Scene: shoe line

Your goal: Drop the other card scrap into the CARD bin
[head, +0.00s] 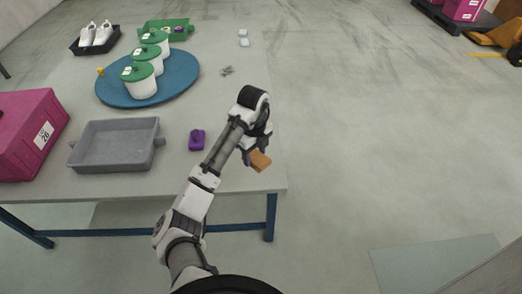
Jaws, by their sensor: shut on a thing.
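My gripper (258,154) is shut on a small orange-brown card scrap (260,161). It holds the scrap near the right edge of the table, pointing downward; the height above the table is hard to tell. My wrist partly hides the gripper. I cannot make out a bin marked CARD in the head view. A tan panel or box edge (492,272) shows at the bottom right corner, cut off by the frame, and I cannot tell what it is.
The table (110,187) holds a grey tray (161,140), a magenta box (22,140), a purple object (197,139) and a blue round tray (185,82) with white green-lidded pots (139,82). A green tray (180,36) and white shoes (96,34) stand behind. Open floor lies right.

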